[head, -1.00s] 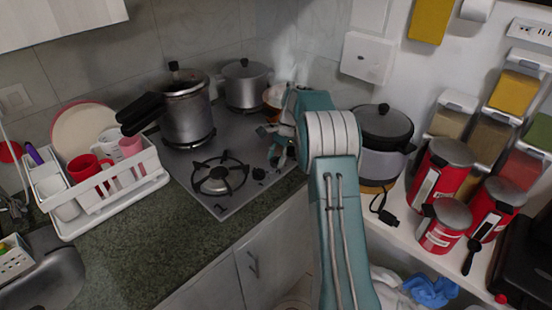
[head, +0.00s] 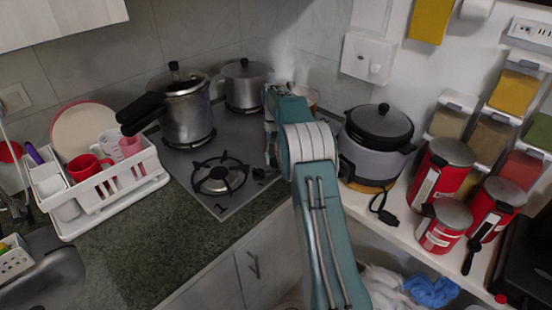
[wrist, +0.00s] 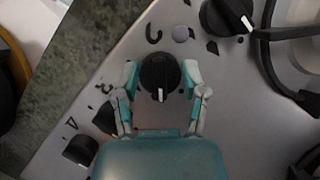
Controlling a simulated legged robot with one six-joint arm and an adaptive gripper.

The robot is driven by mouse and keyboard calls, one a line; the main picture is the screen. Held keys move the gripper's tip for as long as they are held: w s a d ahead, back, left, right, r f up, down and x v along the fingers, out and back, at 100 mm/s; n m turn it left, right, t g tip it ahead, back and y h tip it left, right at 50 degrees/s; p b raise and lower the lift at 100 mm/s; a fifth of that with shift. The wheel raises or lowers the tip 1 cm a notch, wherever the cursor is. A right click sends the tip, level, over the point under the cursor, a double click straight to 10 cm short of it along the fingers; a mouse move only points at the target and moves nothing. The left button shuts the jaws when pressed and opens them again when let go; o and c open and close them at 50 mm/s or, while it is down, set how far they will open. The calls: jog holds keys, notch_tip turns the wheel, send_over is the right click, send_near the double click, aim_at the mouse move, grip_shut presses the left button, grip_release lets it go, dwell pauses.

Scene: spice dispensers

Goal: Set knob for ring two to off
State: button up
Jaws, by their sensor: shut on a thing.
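In the wrist view a row of black knobs runs diagonally across the grey stove panel (wrist: 215,95). My gripper (wrist: 160,78) has one finger on each side of the second knob from the top (wrist: 159,72) and is shut on it. Its white pointer mark points down toward my palm. The top knob (wrist: 226,17) has its white mark toward the lower right. Two more knobs (wrist: 105,118) (wrist: 80,151) lie lower left, near marks like 3 and 4. In the head view my arm hides most knobs; one (head: 259,173) shows beside the burner.
A bare burner (head: 219,177) is left of my gripper. A pressure cooker (head: 187,112) and a second pot (head: 246,85) stand behind. A rice cooker (head: 375,150) stands close on the right. A dish rack (head: 105,185) is far left.

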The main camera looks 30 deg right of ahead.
jog(key=n+h, duration=0.1)
jog(key=n, duration=0.3)
jog(key=shift+a+f+n+h, duration=0.1)
jog(key=shift+n+h, duration=0.2)
jog(key=shift+h, duration=0.1)
jog(key=shift+n+h, duration=0.7)
jog(key=shift+n, duration=1.2)
jog(key=o, duration=1.1)
jog(key=shift+w, duration=0.1)
jog(key=v, duration=0.6)
jog(key=shift+w, duration=0.15)
jog(key=shift+w+a+r, duration=0.1)
jog(key=shift+w+r, duration=0.05)
jog(key=shift+r, duration=0.5)
